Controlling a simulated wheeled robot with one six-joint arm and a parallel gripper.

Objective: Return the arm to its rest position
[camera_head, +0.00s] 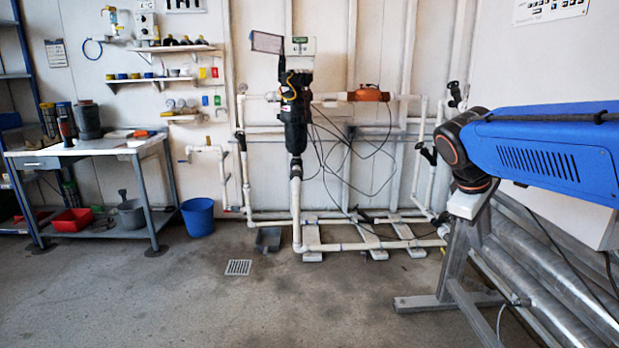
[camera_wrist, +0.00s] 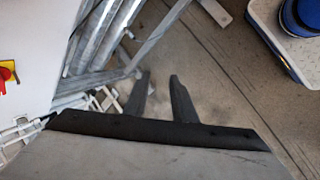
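My gripper (camera_wrist: 160,75) shows in the wrist view with its two dark fingers apart and nothing between them. It hangs over the concrete floor, close to a grey metal frame and pipes. In the head view my blue arm (camera_head: 550,150) reaches in from the right edge, with its dark joint (camera_head: 465,150) at the left end. The gripper's fingers cannot be made out in the head view.
Silver pipes (camera_head: 545,275) on a metal stand (camera_head: 455,270) lie below my arm. A white cabinet with a red-and-yellow switch (camera_wrist: 8,75) is at left in the wrist view. The reactor piping (camera_head: 296,205), workbench (camera_head: 85,147) and blue bucket (camera_head: 197,217) stand farther off. The middle floor is clear.

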